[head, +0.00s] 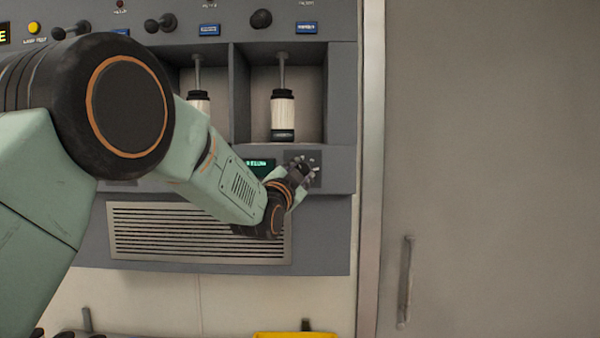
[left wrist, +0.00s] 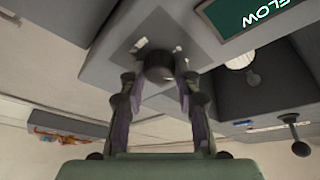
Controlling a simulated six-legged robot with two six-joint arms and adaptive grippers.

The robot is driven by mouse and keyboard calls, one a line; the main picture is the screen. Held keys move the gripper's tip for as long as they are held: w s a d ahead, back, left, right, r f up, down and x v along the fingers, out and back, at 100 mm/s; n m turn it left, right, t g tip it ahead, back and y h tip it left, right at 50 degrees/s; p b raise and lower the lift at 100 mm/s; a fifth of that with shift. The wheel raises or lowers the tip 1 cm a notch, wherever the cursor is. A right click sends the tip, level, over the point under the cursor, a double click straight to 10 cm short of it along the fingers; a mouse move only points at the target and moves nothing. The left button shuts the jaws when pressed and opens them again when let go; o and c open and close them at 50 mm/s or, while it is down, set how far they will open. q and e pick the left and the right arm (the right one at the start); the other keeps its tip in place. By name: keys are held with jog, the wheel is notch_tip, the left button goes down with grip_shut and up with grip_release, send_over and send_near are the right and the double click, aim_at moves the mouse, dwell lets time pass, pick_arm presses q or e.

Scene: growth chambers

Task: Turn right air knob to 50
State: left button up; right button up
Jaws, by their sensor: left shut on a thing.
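The right air knob (left wrist: 158,66) is a dark round knob on a grey square plate (left wrist: 192,30), seen in the left wrist view. My left gripper (left wrist: 157,82) has a finger on each side of the knob and is shut on it. In the head view the left gripper (head: 305,168) is at the plate below the right bay, and its fingers hide most of the knob. A green-lit display (head: 260,166) is beside it, partly behind my arm. It also shows in the left wrist view (left wrist: 262,14), where "FLOW" is readable; no number is legible. My right gripper is not in view.
Two white and black canisters (head: 283,118) stand in bays above the knob panel. A vent grille (head: 150,235) is below. A row of black knobs (head: 261,18) runs along the top. A door with a handle (head: 407,282) is at right. A yellow object (head: 296,334) shows at the bottom.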

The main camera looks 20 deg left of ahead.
pick_arm(q)
jog(key=m, duration=0.2)
jog(key=m+g+h, duration=0.1)
jog(key=m, duration=0.1)
jog(key=shift+r+p, duration=0.3)
jog(key=shift+r, duration=0.05)
jog(key=shift+m+g, duration=0.7)
jog(key=shift+m, duration=0.8)
jog(key=o, duration=1.1)
jog(key=shift+d, duration=0.15)
jog(key=shift+o, duration=0.2)
jog(key=shift+f, duration=0.1)
jog(key=shift+s+a, duration=0.2)
jog(key=s+a, duration=0.1)
jog(key=s, duration=1)
jog(key=shift+s, duration=0.4)
